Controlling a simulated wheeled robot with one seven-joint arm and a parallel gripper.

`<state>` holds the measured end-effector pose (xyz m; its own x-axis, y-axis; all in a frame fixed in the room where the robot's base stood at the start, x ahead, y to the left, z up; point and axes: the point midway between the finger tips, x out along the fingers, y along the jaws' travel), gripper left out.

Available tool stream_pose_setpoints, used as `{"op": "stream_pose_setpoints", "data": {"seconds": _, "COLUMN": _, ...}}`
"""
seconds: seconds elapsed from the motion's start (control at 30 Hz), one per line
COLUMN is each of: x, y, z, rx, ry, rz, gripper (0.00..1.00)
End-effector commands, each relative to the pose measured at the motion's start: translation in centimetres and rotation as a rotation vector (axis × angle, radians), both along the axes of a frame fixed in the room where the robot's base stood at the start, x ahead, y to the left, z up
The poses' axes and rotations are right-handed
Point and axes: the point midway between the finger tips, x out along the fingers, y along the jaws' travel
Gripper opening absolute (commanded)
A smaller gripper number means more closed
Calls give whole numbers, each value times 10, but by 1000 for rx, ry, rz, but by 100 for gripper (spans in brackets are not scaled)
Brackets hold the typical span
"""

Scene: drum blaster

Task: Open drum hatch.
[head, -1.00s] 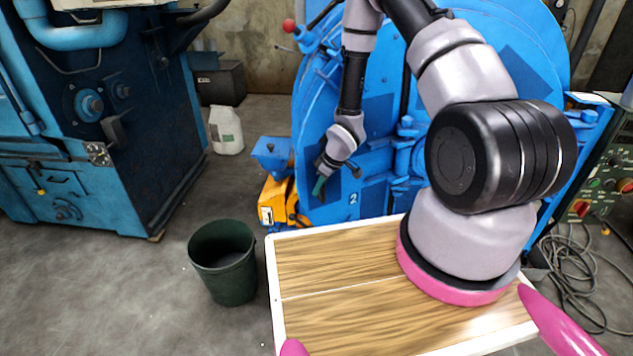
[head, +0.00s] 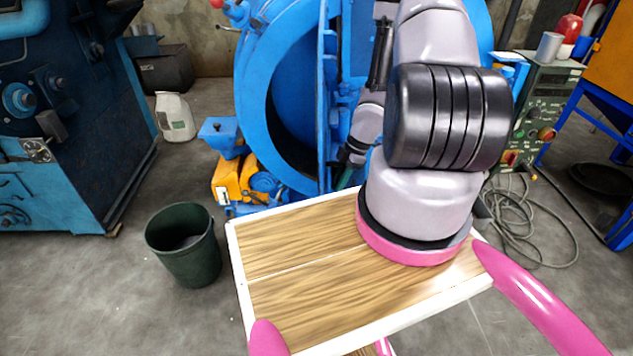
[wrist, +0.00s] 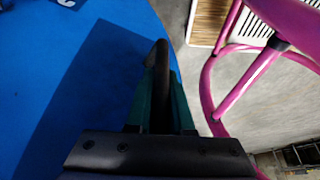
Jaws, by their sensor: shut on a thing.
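The blue drum (head: 255,95) stands behind my wooden tray, and its round dark opening (head: 290,105) shows at the left. The blue hatch (head: 327,95) is swung out to the right and seen nearly edge-on in the head view; my arm hides much of it. My gripper (head: 345,180) is low beside the hatch, its teal fingers partly hidden. In the wrist view the gripper (wrist: 162,85) has its teal fingers closed around a dark handle (wrist: 160,58), in front of the blue hatch face (wrist: 65,90).
My tray (head: 240,285) lies in front of the drum. A dark green bucket (head: 185,260) stands on the floor to the left. An orange and blue motor unit (head: 240,180) sits left of the drum. A control box (head: 540,105) and loose cables (head: 525,225) are at the right.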

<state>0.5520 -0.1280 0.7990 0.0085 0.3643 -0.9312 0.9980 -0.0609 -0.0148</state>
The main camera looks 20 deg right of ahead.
Motion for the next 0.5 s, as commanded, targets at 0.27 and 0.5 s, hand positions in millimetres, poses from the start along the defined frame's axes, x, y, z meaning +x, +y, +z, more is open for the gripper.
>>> {"op": "stream_pose_setpoints", "data": {"seconds": 0.27, "x": -25, "y": -49, "z": 2, "rx": -1, "ry": 15, "rz": 82, "gripper": 0}}
{"op": "stream_pose_setpoints", "data": {"seconds": 0.5, "x": -36, "y": -88, "z": 4, "rx": 2, "ry": 24, "rz": 206, "gripper": 0}}
